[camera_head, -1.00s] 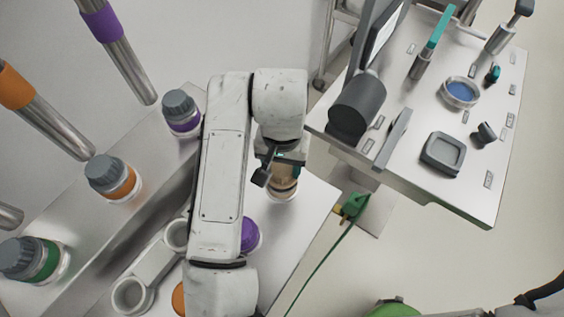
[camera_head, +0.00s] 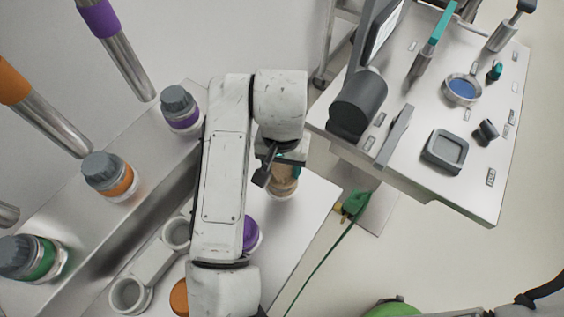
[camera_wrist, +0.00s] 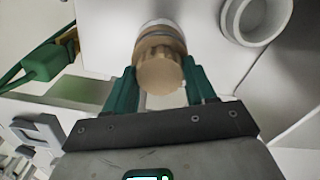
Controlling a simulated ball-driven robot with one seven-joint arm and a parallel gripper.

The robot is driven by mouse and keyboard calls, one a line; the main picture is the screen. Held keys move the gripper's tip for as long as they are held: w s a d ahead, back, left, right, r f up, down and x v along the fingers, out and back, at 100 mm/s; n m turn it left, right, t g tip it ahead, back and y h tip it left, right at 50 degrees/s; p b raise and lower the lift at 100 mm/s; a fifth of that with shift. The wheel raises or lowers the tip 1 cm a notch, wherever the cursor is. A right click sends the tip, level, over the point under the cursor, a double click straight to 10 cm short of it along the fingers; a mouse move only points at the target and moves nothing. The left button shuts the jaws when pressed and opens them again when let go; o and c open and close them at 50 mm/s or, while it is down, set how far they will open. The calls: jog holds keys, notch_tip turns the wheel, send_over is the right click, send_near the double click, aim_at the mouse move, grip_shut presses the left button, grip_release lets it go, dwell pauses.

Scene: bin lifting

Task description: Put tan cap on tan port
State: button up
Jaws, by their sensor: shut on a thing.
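The tan cap (camera_wrist: 160,72) is ribbed and sits between the two green fingers of my gripper (camera_wrist: 161,84) in the wrist view. My gripper is shut on it. In the head view my gripper (camera_head: 283,160) points down over the right part of the metal bench, with the tan cap (camera_head: 284,177) below its dark jaw. A pale rim, seemingly the tan port (camera_wrist: 158,27), shows just beyond the cap in the wrist view. The cap is lined up with it and hides most of it. I cannot tell whether the cap is fully seated.
Purple (camera_head: 180,108), orange (camera_head: 110,176) and green (camera_head: 30,257) capped ports stand along the raised ledge at left. Open white rings (camera_head: 130,294) stand on the lower bench. A green plug and cable (camera_head: 354,204) hang right of it. A side table (camera_head: 470,190) holds tools.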

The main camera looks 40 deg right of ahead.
jog(key=shift+f, duration=0.2)
dwell(0.5)
jog(key=o, duration=1.3)
jog(key=shift+o, duration=0.2)
notch_tip(320, 180, up, 11)
jog(key=shift+f, duration=0.1)
